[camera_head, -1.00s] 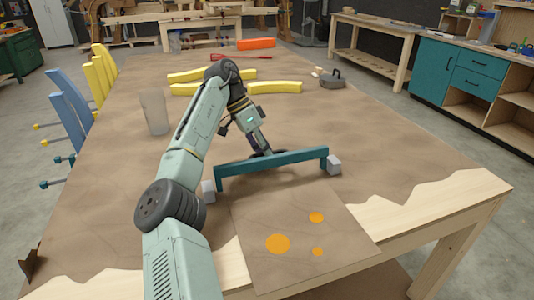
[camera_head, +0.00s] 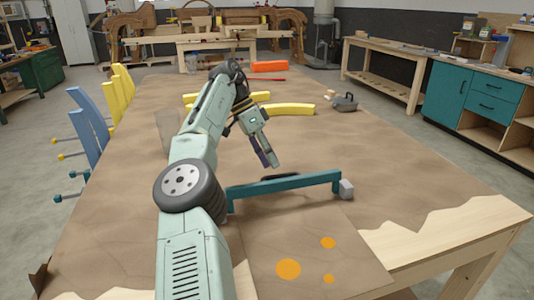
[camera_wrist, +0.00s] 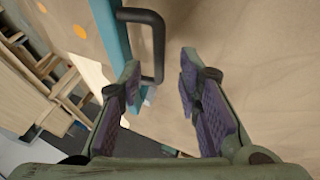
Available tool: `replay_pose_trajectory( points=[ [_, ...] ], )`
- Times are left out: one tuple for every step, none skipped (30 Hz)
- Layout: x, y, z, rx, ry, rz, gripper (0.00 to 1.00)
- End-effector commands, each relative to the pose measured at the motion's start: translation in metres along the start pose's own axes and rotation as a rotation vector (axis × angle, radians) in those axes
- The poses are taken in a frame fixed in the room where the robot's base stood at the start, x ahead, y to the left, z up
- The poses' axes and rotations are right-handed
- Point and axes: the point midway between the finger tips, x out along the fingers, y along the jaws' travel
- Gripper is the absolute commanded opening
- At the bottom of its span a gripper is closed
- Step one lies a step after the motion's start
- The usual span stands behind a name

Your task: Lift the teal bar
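The teal bar (camera_head: 290,185) stands on the brown-covered table, its right end by a grey block (camera_head: 347,189). A dark handle (camera_head: 281,178) shows on the bar's far side. In the wrist view the teal bar (camera_wrist: 110,28) runs along the upper left, with the black U-shaped handle (camera_wrist: 157,45) joined to it. My gripper (camera_head: 270,163) is just above and behind the bar near the handle. In the wrist view my gripper (camera_wrist: 160,68) is open, with the handle's outer side between the fingertips and nearer the left one. Nothing is gripped.
A panel with orange spots (camera_head: 288,268) lies in front of the bar. Yellow curved pieces (camera_head: 290,109), an orange block (camera_head: 270,66) and a dark grey object (camera_head: 345,102) lie farther back. A translucent cup (camera_head: 168,130) stands left of my arm. The table right of the bar is clear.

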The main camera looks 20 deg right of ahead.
Motion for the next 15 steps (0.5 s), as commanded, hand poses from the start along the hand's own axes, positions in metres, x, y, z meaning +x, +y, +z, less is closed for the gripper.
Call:
replay_pose_trajectory(
  points=[
    [-0.004, 0.0, 0.0, -0.002, -0.001, -0.004, 0.31],
    [-0.006, 0.0, 0.0, -0.001, 0.001, -0.005, 0.31],
    [-0.009, 0.0, 0.0, -0.002, 0.001, -0.007, 0.31],
    [-0.01, 0.001, 0.0, -0.001, 0.004, -0.008, 0.31],
    [-0.011, 0.0, 0.0, -0.001, 0.004, -0.009, 0.31],
    [-0.013, 0.0, 0.0, -0.001, 0.005, -0.011, 0.31],
    [-0.013, 0.0, 0.0, 0.0, 0.006, -0.011, 0.31],
    [-0.014, 0.001, 0.0, 0.0, 0.007, -0.011, 0.31],
    [-0.015, 0.001, 0.0, 0.0, 0.008, -0.012, 0.31],
    [-0.015, 0.001, 0.0, 0.0, 0.008, -0.012, 0.31],
    [-0.015, 0.0, 0.0, 0.0, 0.008, -0.013, 0.31],
    [-0.015, 0.0, 0.0, 0.0, 0.008, -0.013, 0.31],
    [-0.015, 0.0, 0.0, 0.0, 0.008, -0.012, 0.31],
    [-0.015, 0.001, 0.0, 0.0, 0.008, -0.012, 0.31],
    [-0.015, 0.001, 0.0, 0.0, 0.008, -0.012, 0.31]
  ],
)
